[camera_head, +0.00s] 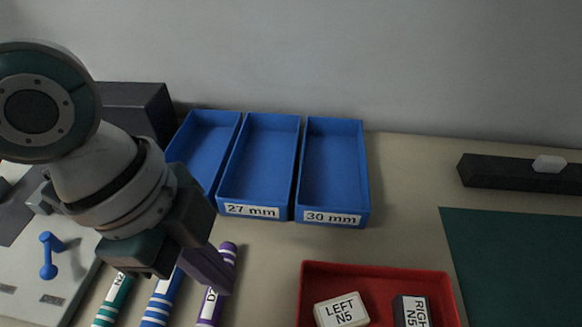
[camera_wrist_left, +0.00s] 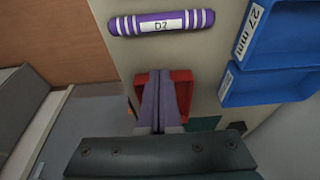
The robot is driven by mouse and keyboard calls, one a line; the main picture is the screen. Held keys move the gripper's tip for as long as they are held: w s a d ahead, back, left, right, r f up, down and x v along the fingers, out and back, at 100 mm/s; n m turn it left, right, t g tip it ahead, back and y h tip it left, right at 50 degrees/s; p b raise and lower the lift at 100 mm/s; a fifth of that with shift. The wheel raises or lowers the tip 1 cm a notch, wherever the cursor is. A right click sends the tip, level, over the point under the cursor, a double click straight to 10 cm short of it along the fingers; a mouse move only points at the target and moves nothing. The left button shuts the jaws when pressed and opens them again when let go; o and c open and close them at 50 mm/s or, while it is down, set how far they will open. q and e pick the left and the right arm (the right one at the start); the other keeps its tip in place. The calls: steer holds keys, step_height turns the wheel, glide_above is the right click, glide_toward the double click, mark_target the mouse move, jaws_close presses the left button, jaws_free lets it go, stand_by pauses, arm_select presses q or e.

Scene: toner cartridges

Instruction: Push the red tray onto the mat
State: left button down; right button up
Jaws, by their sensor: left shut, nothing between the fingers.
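The red tray (camera_head: 375,269) is at the bottom of the head view, cut off by the frame edge. It holds a white block (camera_head: 341,311) marked LEFT N5 and a dark block (camera_head: 398,312) marked RIGHT N5. The dark green mat (camera_head: 515,262) lies to its right. The tray's right wall meets the mat's left edge in the picture; I cannot tell whether it overlaps it. My left gripper (camera_head: 218,284) is shut and empty, left of the tray and apart from it. In the left wrist view the red tray (camera_wrist_left: 184,78) shows partly hidden behind the fingers (camera_wrist_left: 158,92). My right gripper is out of view.
Blue bins (camera_head: 335,170) stand behind, two labelled 27 mm and 30 mm. Striped cylinders, including a purple one (camera_head: 229,255) marked D2 in the wrist view, lie near my left gripper. A black bar (camera_head: 510,173) with a white piece lies behind the mat.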

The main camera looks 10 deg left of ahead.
arm_select(q)
steer(key=b+x, duration=0.1)
steer(key=x, duration=0.6)
steer(key=shift+s+d+f, duration=0.1)
steer(key=shift+d+f, duration=0.05)
steer(key=shift+f, duration=0.15)
steer(key=d, duration=0.3)
steer(key=shift+d+f, duration=0.1)
steer(key=shift+f, duration=0.1)
steer(key=shift+d, duration=0.45)
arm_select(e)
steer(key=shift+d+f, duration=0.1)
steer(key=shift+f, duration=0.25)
arm_select(q)
steer(key=shift+p, duration=0.3)
